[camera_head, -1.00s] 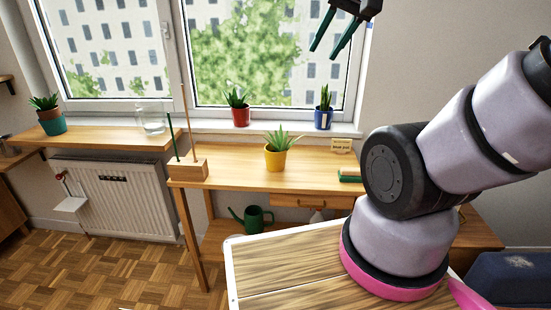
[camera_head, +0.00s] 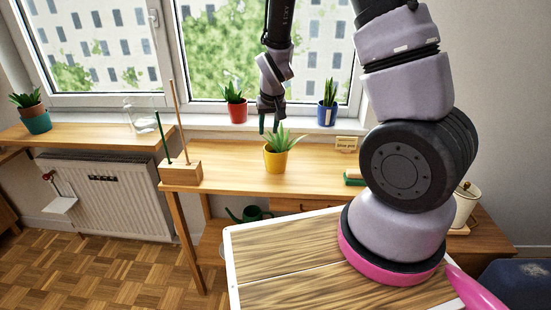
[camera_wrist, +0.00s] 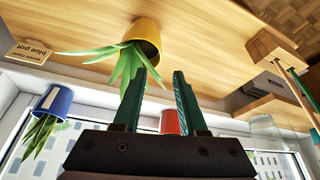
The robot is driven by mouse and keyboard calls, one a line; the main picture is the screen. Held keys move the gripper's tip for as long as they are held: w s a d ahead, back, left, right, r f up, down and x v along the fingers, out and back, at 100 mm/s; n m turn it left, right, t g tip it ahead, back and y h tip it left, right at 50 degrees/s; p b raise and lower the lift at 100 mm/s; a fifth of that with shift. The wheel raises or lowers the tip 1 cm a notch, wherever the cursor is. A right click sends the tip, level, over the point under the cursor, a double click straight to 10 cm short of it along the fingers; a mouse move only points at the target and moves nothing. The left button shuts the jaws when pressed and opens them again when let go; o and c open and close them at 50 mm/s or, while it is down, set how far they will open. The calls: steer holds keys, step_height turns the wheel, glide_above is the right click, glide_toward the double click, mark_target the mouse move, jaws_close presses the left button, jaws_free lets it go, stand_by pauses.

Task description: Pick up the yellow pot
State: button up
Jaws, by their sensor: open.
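The yellow pot (camera_head: 275,162) with a spiky green plant stands upright on the wooden desk below the window. It also shows in the wrist view (camera_wrist: 145,34), beyond and a little left of the fingertips. My gripper (camera_head: 268,124) hangs just above and beside the plant's leaves in the head view. In the wrist view my gripper (camera_wrist: 165,78) has its two green fingers apart with nothing between them but background. Some leaves overlap the left finger in that view; I cannot tell whether they touch.
A red pot (camera_head: 237,111) and a blue pot (camera_head: 326,115) stand on the windowsill behind. A wooden block with upright sticks (camera_head: 182,174) is at the desk's left. A small sign (camera_head: 346,143) and a green item (camera_head: 354,178) are at the right.

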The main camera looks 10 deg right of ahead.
mark_target(265, 151)
steer(key=shift+w+x, duration=0.2)
steer(key=shift+x, duration=6.55)
steer(key=shift+r, duration=0.1)
jaws_close()
